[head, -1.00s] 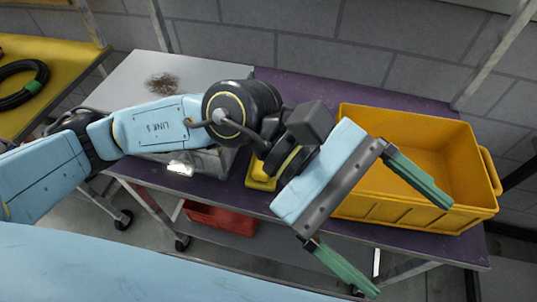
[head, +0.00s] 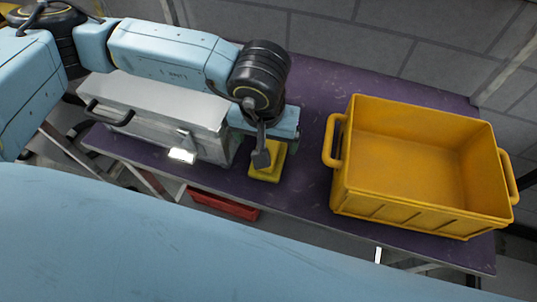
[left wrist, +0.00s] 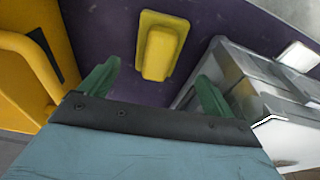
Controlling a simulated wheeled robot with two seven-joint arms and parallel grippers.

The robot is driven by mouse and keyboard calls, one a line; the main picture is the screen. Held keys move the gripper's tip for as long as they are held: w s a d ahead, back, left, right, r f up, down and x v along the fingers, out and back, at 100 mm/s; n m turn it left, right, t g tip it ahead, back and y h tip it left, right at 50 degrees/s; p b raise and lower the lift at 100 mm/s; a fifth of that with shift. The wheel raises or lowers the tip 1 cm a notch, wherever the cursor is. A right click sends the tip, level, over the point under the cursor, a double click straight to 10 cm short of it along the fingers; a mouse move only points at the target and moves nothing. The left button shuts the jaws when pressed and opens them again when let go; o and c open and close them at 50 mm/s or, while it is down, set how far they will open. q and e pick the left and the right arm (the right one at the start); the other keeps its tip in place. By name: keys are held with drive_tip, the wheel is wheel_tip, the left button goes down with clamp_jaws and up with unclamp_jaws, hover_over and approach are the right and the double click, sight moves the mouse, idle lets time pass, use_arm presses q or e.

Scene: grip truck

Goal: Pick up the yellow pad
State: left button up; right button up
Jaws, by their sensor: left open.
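The yellow pad (head: 268,174) lies on the purple table top (head: 305,190), between a grey metal case and a yellow crate. It has a flat base with a raised block, seen from above in the left wrist view (left wrist: 160,50). My left gripper (head: 270,122) is over the far side of the pad in the head view, and part of my wrist covers some of the pad. In the left wrist view the two green fingers of the gripper (left wrist: 155,87) are spread apart and empty, with the pad ahead between their tips. My right gripper is not in view.
The grey metal case (head: 165,110) with a black handle stands close left of the pad. The yellow crate (head: 400,205), empty, stands to the right. A red bin (head: 225,205) is below the table. A block wall runs behind. Bare table lies between pad and crate.

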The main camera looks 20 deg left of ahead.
use_arm(q)
drive_tip(key=shift+w+d+f, duration=0.1)
drive_tip(key=shift+w+f, duration=0.05)
drive_tip(key=shift+f, duration=1.45)
drive_tip(key=shift+w+d+f, duration=0.1)
drive_tip(key=shift+w+f, duration=0.05)
drive_tip(key=shift+f, duration=1.4)
drive_tip(key=shift+c, duration=0.3)
drive_tip(key=c, duration=1)
drive_tip(key=shift+r, duration=0.1)
wheel_tip(320, 180, up, 10)
